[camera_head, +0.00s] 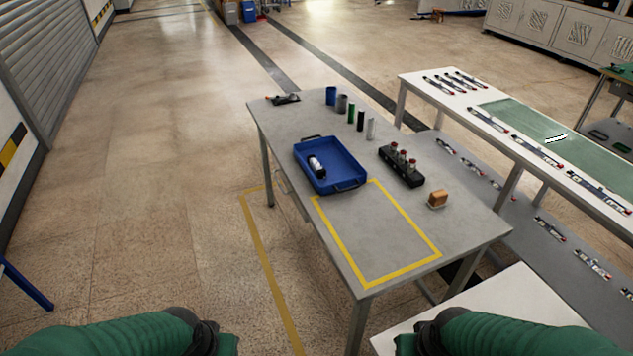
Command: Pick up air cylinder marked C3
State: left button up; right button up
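Several upright cylinders stand in a row at the back of the grey table (385,250): a blue one (331,96), a grey one (342,103), a green one (351,113), a black one (360,120) and a thin silver one (371,129). A black-and-white cylinder (316,166) lies in the blue tray (343,177). A black rack (402,172) holds three pale cylinders with reddish tops. No C3 mark is readable at this size. Only my green-sleeved arms show at the bottom edge, far from these objects; neither gripper's fingers are visible.
A brown block (437,198) sits right of a yellow-taped rectangle (378,279), which is empty. A dark tool (285,99) lies at the table's far left corner. A white-and-green bench (540,140) with several slim parts stands right. A white surface (500,310) is near the front.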

aim_at(311, 160)
jog(key=z, duration=0.4)
jog(key=k+z, duration=0.1)
jog(key=z, duration=0.65)
jog(key=k+l+z, duration=0.1)
jog(key=z, duration=0.3)
jog(key=i+j, duration=0.2)
jog(key=j, duration=0.5)
jog(key=i+j, duration=0.2)
jog(key=j, duration=0.5)
jog(key=i+j+z, duration=0.1)
jog(key=j, duration=0.55)
jog(key=i+j, duration=0.3)
jog(key=j, duration=0.4)
jog(key=i+j, duration=0.15)
jog(key=j, duration=0.6)
jog(key=i+j, duration=0.2)
jog(key=j, duration=0.5)
jog(key=i+j+z, duration=0.1)
jog(key=j, duration=0.6)
jog(key=i+j, duration=0.2)
jog(key=j, duration=0.5)
